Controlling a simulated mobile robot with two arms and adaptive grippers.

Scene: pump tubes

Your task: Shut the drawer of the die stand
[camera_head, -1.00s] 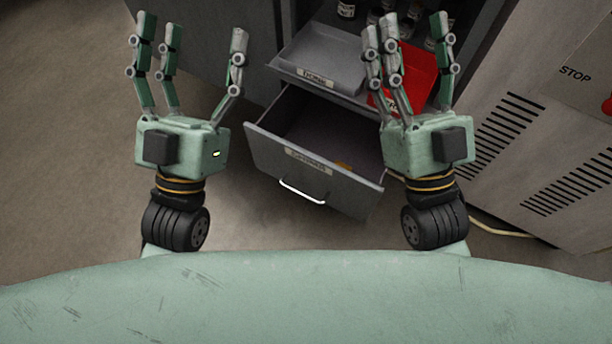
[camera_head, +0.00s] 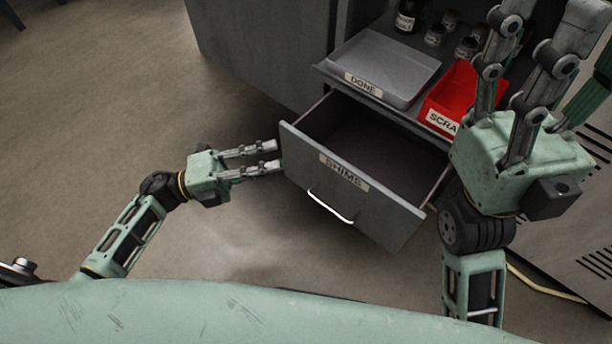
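The drawer (camera_head: 385,206) stands pulled out of the grey die stand (camera_head: 262,50). Its front carries a "SHIMS" label (camera_head: 343,172) and a white bar handle (camera_head: 330,207). The inside that shows looks empty. My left gripper (camera_head: 279,157) is low, at the left edge of the drawer front, fingers pointing right with a gap between them. I cannot tell whether a fingertip touches the drawer. My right gripper (camera_head: 535,45) is raised at the right, fingers upward and spread apart, with nothing between them. It hides part of the stand's right side.
Above the drawer are a grey "DONE" tray (camera_head: 395,68), a red scrap bin (camera_head: 455,90) and several jars (camera_head: 435,35). A grey vented cabinet (camera_head: 560,240) stands at the right with a pale cable (camera_head: 540,283) on the floor. The floor at left is clear.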

